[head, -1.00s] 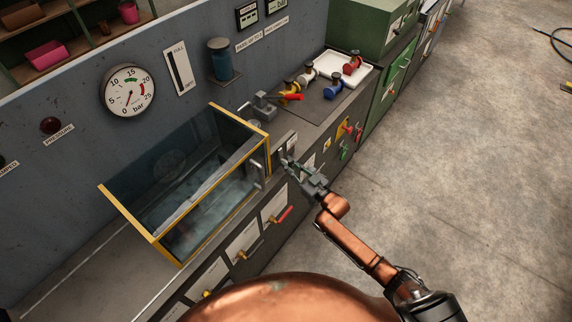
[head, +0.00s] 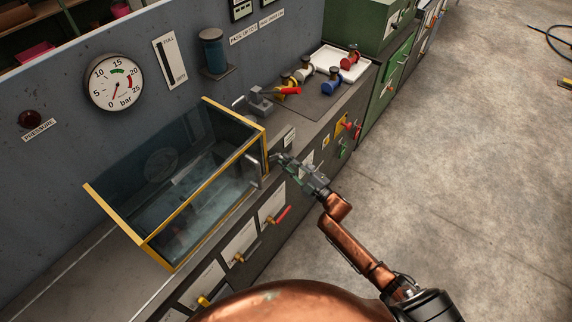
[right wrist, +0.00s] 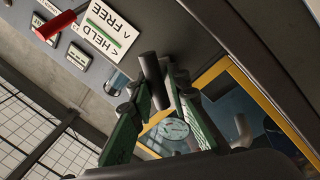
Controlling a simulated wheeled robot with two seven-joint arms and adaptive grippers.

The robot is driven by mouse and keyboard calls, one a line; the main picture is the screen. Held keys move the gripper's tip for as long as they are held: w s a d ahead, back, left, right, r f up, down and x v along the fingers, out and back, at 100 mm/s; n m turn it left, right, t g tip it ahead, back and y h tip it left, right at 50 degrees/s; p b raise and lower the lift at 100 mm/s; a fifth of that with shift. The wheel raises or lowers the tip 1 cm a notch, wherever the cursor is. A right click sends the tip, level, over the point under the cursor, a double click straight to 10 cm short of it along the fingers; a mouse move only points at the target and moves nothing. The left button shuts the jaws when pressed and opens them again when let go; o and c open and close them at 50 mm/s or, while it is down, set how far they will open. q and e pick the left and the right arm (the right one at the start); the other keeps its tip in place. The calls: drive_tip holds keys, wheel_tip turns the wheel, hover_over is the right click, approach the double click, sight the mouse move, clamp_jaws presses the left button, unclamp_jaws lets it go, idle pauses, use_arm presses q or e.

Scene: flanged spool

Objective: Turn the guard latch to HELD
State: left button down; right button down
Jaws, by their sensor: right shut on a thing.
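The yellow-framed clear guard (head: 150,238) stands on the bench at the left. My right gripper (head: 279,160) is at the bench front, just right of the guard's near right corner. In the right wrist view, the right gripper (right wrist: 160,92) is shut on a dark cylindrical latch lever (right wrist: 151,68) between its green-padded fingers. A white label (right wrist: 103,30) reading HELD and FREE, with arrows, is beside the lever. In the head view the fingers hide most of the latch, and I cannot tell its exact angle. My left gripper is not in view.
Several coloured spools and a white tray (head: 347,66) are farther back.

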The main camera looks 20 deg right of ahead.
drive_tip(key=n+b, duration=0.2)
drive_tip(key=n, duration=0.1)
drive_tip(key=n+y, duration=0.1)
drive_tip(key=shift+d+f+b, duration=0.1)
drive_tip(key=shift+f+b, duration=0.2)
drive_tip(key=shift+b, duration=0.1)
use_arm(q)
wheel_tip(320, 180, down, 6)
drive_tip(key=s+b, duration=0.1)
drive_tip(key=b, duration=0.1)
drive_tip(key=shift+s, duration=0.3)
use_arm(e)
drive_tip(key=shift+r+n+g+y, duration=0.1)
drive_tip(key=shift+n+g+y, duration=0.3)
drive_tip(key=shift+n, duration=1.8)
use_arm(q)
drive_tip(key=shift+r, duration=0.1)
use_arm(e)
drive_tip(key=c, duration=1.8)
unclamp_jaws()
drive_tip(key=v, duration=1.2)
